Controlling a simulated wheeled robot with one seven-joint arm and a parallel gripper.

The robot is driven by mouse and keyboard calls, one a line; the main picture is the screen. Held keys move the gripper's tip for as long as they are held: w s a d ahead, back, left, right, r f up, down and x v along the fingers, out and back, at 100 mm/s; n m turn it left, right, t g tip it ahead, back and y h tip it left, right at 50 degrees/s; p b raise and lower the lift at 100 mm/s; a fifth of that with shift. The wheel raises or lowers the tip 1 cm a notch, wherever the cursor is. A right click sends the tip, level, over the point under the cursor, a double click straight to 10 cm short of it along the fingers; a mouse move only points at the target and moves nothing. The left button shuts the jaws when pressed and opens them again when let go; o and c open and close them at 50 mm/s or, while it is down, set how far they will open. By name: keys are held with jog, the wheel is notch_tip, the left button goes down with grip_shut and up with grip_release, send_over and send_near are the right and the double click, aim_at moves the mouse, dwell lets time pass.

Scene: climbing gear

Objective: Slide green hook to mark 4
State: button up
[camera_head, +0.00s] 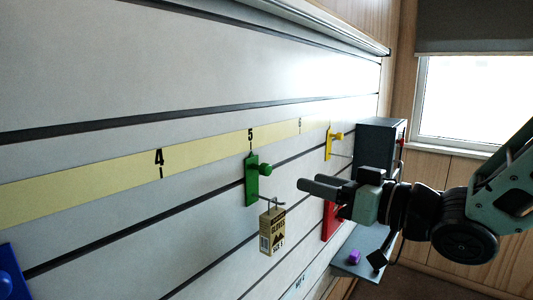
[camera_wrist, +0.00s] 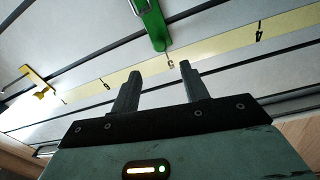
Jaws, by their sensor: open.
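The green hook (camera_head: 252,180) is on the slatted wall at mark 5, with a round green knob on its face. A tan boxed packet (camera_head: 271,231) hangs from its metal prong. Mark 4 (camera_head: 160,163) is printed on the yellow strip, left of the hook. In the wrist view the green hook (camera_wrist: 150,22) shows at the top, and mark 4 (camera_wrist: 259,32) is to its right. My gripper (camera_head: 314,186) is open and empty, to the right of the green hook and apart from it. It also shows in the wrist view (camera_wrist: 160,70).
A yellow hook (camera_head: 331,143) is near mark 6 and a red one (camera_head: 331,219) is partly behind my gripper. A blue hook (camera_head: 8,278) is at lower left. A grey box (camera_head: 380,145) and a shelf with a purple item (camera_head: 354,257) are at right.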

aim_at(269, 170)
jog(key=p+x, duration=0.2)
jog(key=x, duration=1)
jog(key=shift+w+a+p, duration=0.1)
jog(key=shift+a+p, duration=0.1)
jog(key=shift+p, duration=0.2)
grip_shut()
